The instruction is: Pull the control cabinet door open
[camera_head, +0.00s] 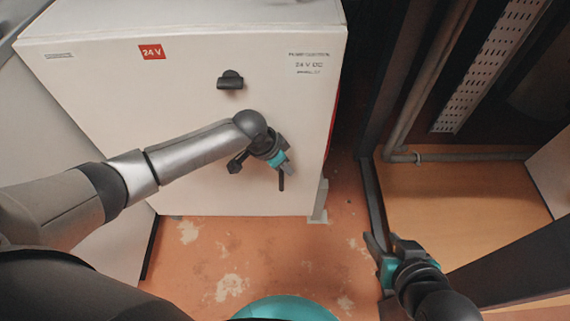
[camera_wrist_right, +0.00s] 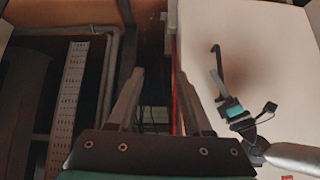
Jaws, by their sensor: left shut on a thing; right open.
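The white control cabinet (camera_head: 185,22) stands in the upper left of the head view. Its door (camera_head: 190,100) faces me, with a red 24 V label and a black latch (camera_head: 230,80). I see no clear gap along the door's edges. My left gripper (camera_head: 285,168) is shut on the black door handle (camera_head: 281,182), near the lower right of the door. The handle (camera_wrist_right: 217,58) and left gripper (camera_wrist_right: 222,92) also show in the right wrist view. My right gripper (camera_head: 380,245) is open and empty, low and right of the cabinet; its fingers show in the wrist view (camera_wrist_right: 160,85).
A dark frame post (camera_head: 374,195) and a grey pipe (camera_head: 425,75) stand right of the cabinet. A perforated strip (camera_head: 485,65) is farther right. The worn orange floor (camera_head: 250,255) before the cabinet is clear. A light cabinet foot (camera_head: 319,200) stands at the lower right corner.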

